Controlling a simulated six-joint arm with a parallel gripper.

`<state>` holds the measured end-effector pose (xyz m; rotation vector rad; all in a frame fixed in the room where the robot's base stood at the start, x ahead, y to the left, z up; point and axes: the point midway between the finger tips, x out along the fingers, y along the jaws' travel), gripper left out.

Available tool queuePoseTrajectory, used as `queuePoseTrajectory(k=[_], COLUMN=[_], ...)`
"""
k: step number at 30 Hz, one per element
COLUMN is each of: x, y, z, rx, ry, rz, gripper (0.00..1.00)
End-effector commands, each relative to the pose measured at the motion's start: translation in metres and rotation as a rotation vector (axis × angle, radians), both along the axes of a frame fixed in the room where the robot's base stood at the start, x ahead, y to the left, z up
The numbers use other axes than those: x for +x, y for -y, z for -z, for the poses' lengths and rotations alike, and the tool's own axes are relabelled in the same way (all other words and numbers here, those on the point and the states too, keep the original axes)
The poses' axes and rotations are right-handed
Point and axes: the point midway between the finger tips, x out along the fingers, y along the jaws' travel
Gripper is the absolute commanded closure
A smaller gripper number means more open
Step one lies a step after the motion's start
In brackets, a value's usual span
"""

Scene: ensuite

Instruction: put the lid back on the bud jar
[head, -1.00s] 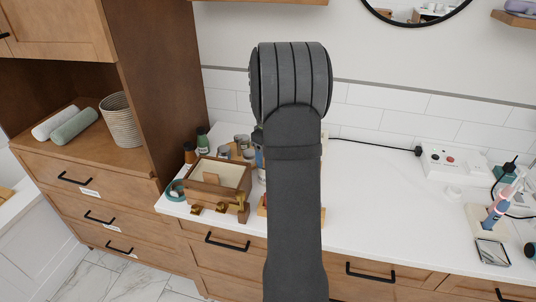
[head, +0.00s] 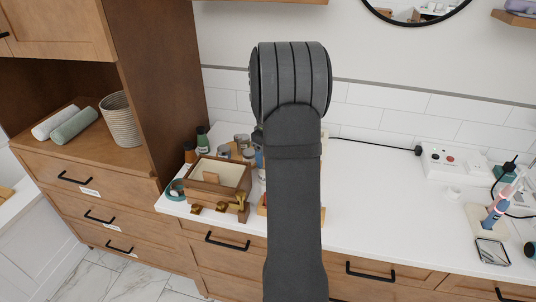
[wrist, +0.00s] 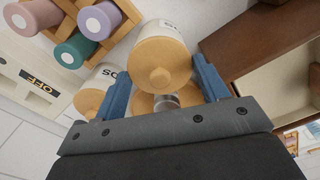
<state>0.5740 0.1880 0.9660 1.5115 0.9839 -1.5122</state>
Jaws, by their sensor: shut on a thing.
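In the wrist view my gripper (wrist: 160,72) has its two blue fingers on either side of a round wooden lid (wrist: 158,57) with a small round knob. The gripper is shut on this lid. A white jar body with dark lettering (wrist: 173,27) shows directly behind the lid. I cannot tell whether the lid rests on it or is slightly apart. The lettering is cut off, so I cannot confirm that this is the bud jar. In the head view my own arm hides the gripper and lid.
A second lettered jar with a wooden lid (wrist: 88,102) stands close to the left finger. A rack of coloured rolls (wrist: 75,50) is at upper left. A wooden box (head: 218,190) sits at the counter's left.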

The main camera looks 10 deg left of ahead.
Motion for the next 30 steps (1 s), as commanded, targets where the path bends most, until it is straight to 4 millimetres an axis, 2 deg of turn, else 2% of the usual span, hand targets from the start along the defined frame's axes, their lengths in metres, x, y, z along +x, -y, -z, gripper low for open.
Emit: queuePoseTrajectory(k=[12, 13, 16, 17, 23, 24, 30], x=[0.0, 0.0, -0.0001, -0.0001, 0.0, -0.0001, -0.0001], y=[0.0, 0.0, 0.0, 0.0, 0.0, 0.0, 0.0], z=[0.0004, 0.0004, 0.0004, 0.0004, 0.0004, 0.0005, 0.0004], rx=[0.0, 0.0, 0.0, 0.0, 0.0, 0.0, 0.0], ry=[0.0, 0.0, 0.0, 0.0, 0.0, 0.0, 0.0], rz=[0.0, 0.0, 0.0, 0.0, 0.0, 0.0, 0.0], gripper=[0.55, 0.31, 0.11, 0.07, 0.07, 0.0, 0.0])
